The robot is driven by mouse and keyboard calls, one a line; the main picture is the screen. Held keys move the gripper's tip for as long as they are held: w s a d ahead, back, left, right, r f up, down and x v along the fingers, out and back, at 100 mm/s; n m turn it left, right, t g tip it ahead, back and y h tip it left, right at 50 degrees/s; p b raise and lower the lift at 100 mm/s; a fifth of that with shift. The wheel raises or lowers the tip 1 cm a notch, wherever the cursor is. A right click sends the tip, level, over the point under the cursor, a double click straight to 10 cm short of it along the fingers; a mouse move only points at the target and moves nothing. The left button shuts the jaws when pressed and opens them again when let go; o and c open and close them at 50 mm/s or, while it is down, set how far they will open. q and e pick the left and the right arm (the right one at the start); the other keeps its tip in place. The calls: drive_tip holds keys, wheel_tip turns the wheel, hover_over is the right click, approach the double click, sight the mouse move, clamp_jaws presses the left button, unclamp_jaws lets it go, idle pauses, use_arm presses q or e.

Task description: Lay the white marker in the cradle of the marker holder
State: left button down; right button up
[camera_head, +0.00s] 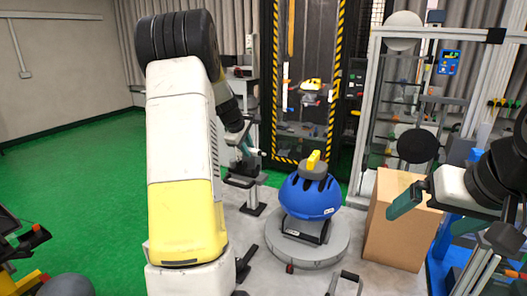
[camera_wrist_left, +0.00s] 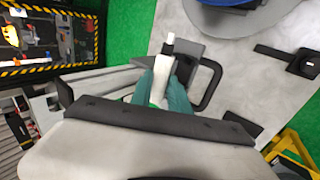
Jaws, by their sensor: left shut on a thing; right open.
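My left gripper (camera_head: 247,149) reaches down behind the big white and yellow arm link in the head view. In the left wrist view its teal fingers (camera_wrist_left: 160,88) are shut on the white marker (camera_wrist_left: 162,72). The marker's dark-banded, white-tipped end (camera_wrist_left: 170,41) sticks out past the fingers. A dark grey block, seemingly the marker holder (camera_wrist_left: 189,47), lies just beyond and beside the marker; it also shows below the gripper in the head view (camera_head: 243,181). I cannot tell whether marker and cradle touch. My right gripper (camera_head: 416,213) is open and empty at the right.
A blue helmet (camera_head: 309,196) with a yellow-topped block sits on a round grey base (camera_head: 330,255). A cardboard box (camera_head: 393,232) stands right of it, near my right gripper. The striped drop tower (camera_head: 342,75) rises behind. Green floor (camera_head: 70,165) is open at left.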

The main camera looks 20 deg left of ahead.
use_arm(q)
drive_tip(key=shift+f, duration=2.5)
drive_tip(key=shift+f, duration=0.1)
drive_tip(key=c, duration=1.2)
unclamp_jaws()
drive_tip(key=shift+o, duration=0.2)
drive_tip(key=v, duration=0.7)
drive_tip(key=shift+s+r, duration=0.25)
drive_tip(key=shift+r, duration=0.1)
